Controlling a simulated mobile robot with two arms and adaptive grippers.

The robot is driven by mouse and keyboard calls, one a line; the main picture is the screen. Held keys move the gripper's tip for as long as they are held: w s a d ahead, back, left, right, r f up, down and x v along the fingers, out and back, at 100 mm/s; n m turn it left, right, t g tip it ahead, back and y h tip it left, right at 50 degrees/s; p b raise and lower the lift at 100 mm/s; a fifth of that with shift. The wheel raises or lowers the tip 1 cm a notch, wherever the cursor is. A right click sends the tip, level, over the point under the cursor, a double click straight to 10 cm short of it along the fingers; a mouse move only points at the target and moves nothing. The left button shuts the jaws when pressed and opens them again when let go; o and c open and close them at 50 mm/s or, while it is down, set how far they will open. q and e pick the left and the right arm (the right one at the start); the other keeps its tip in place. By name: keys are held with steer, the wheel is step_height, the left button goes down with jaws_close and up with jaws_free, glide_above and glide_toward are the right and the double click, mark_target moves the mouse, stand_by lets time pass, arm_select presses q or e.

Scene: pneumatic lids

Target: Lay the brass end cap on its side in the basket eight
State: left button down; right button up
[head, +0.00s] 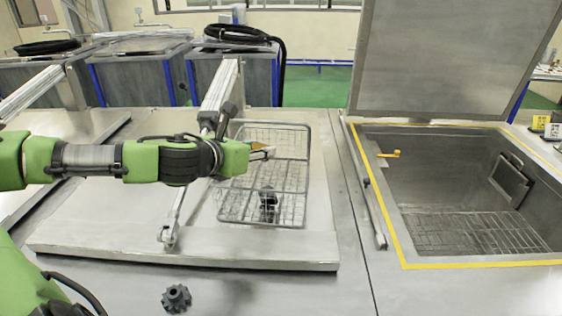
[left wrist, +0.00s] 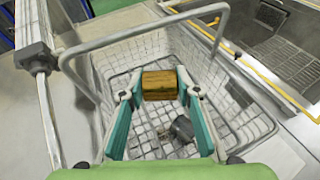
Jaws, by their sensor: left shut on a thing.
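The brass end cap (left wrist: 160,85) is between the fingers of my left gripper (left wrist: 160,80), which is shut on it. In the left wrist view the cap lies crosswise, over the wire basket (left wrist: 268,122). In the head view my left gripper (head: 262,153) is at the upper part of the basket (head: 308,185), and the cap is mostly hidden by the fingers. I cannot tell how far above the mesh floor the cap is. No number on the basket is readable. My right gripper is not in view.
A dark fitting (head: 268,204) sits inside the basket and shows in the left wrist view (left wrist: 182,129). The basket stands on a closed steel lid (head: 110,240). A dark knobbed part (head: 176,298) lies in front. An open tank (head: 470,235) is at right.

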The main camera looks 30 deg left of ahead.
arm_select(q)
steer(key=shift+w+a+f, duration=0.25)
steer(key=shift+w+a, duration=0.25)
steer(key=shift+w, duration=0.2)
steer(key=shift+w+f, duration=0.15)
steer(key=shift+w, duration=0.15)
steer(key=shift+w+d+f+p, duration=0.1)
steer(key=shift+w+f+p, duration=0.1)
steer(key=shift+w+p, duration=0.25)
steer(key=x, duration=0.2)
steer(key=p+x, duration=0.1)
steer(key=x, duration=0.3)
steer(key=shift+d+f, duration=0.1)
steer(key=shift+f, duration=0.2)
steer(key=shift+p+x, duration=0.4)
steer(key=shift+x, duration=0.4)
steer(key=w+f, duration=0.2)
steer(key=shift+w+f+p, duration=0.25)
steer(key=shift+p, duration=0.05)
steer(key=shift+s, duration=0.1)
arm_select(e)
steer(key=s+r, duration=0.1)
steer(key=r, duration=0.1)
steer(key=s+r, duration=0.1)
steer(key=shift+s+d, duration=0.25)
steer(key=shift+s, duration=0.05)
